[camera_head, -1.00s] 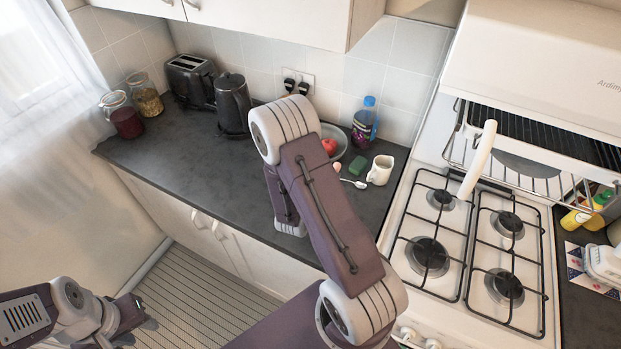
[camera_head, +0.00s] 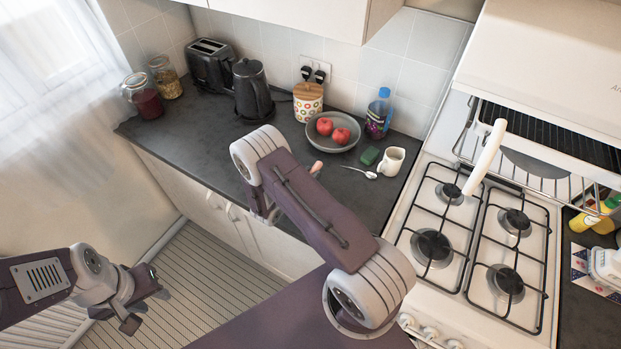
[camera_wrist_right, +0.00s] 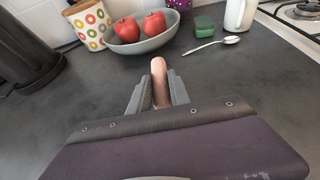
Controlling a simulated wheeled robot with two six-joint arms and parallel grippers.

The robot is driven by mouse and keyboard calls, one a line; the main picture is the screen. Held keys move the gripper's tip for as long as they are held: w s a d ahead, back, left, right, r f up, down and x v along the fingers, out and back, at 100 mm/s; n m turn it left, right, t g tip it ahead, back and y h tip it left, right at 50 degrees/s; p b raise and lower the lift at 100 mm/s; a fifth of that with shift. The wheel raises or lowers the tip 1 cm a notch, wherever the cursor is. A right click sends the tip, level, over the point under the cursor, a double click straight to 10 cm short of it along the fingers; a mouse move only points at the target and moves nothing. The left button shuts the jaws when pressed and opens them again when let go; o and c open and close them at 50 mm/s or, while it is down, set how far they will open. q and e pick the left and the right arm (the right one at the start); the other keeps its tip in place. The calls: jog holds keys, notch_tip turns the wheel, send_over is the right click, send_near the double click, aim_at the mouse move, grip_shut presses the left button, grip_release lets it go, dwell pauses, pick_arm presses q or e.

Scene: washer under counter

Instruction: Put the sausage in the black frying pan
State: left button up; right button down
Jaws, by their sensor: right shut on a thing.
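The pinkish-brown sausage (camera_wrist_right: 159,82) is between the fingers of my right gripper (camera_wrist_right: 158,95), which is shut on it, with its far end sticking out past the fingertips. In the head view the sausage tip (camera_head: 316,168) shows just beyond my right arm, which hides that gripper's fingers. A dark round pan (camera_head: 527,166) with a cream handle (camera_head: 485,158) is in the wire rack under the grill; only part of it shows. My left gripper (camera_head: 148,300) is open and empty at the lower left, over the floor and away from the counter.
A grey bowl (camera_head: 334,145) of red apples, a green sponge (camera_head: 370,156), a spoon (camera_head: 357,170) and a white mug (camera_head: 392,162) stand near the sausage. A kettle (camera_head: 252,90) is behind. The hob (camera_head: 470,230) to the right has bare burners. The left counter has free room.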

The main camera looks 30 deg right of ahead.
jog(key=shift+f, duration=1.4)
jog(key=shift+f, duration=0.15)
jog(key=c, duration=1.2)
grip_release()
